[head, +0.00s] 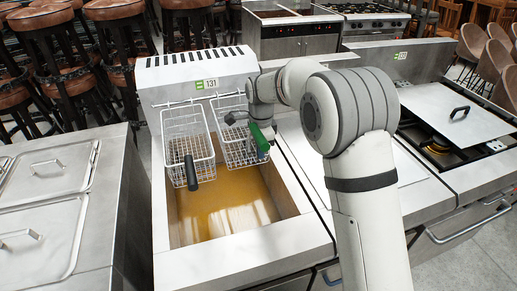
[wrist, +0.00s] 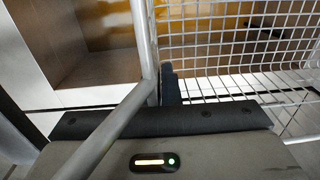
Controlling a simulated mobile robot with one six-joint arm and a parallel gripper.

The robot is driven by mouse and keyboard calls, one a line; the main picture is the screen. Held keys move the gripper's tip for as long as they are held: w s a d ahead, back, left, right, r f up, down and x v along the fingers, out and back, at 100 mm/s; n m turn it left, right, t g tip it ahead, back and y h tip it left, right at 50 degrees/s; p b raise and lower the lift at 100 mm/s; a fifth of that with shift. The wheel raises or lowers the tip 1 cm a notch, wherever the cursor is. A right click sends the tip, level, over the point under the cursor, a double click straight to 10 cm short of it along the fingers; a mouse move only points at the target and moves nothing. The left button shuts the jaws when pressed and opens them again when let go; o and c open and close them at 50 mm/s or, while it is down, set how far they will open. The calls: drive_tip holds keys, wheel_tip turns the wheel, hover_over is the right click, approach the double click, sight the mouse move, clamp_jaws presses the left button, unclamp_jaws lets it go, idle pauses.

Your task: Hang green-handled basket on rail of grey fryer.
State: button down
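The grey fryer (head: 232,245) has a tank of golden oil and a label reading 131. A thin rail (head: 158,105) runs along its back panel. The wire basket with the green handle (head: 258,136) is at the right of the tank, its rear edge close to the rail; I cannot tell if it is hooked on. In the wrist view, wire mesh (wrist: 235,45) and a metal rod (wrist: 145,45) are close to the gripper; the fingers' closure is unclear.
A second wire basket (head: 190,135) with a black handle (head: 191,173) is at the rail immediately left. A counter with lidded pans (head: 45,170) stands left. A burner unit with a lid (head: 455,112) is right. Stools and chairs stand behind.

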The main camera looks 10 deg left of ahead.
drive_tip(key=c, duration=2.1)
unclamp_jaws()
drive_tip(key=o, duration=0.5)
drive_tip(key=shift+o, duration=0.2)
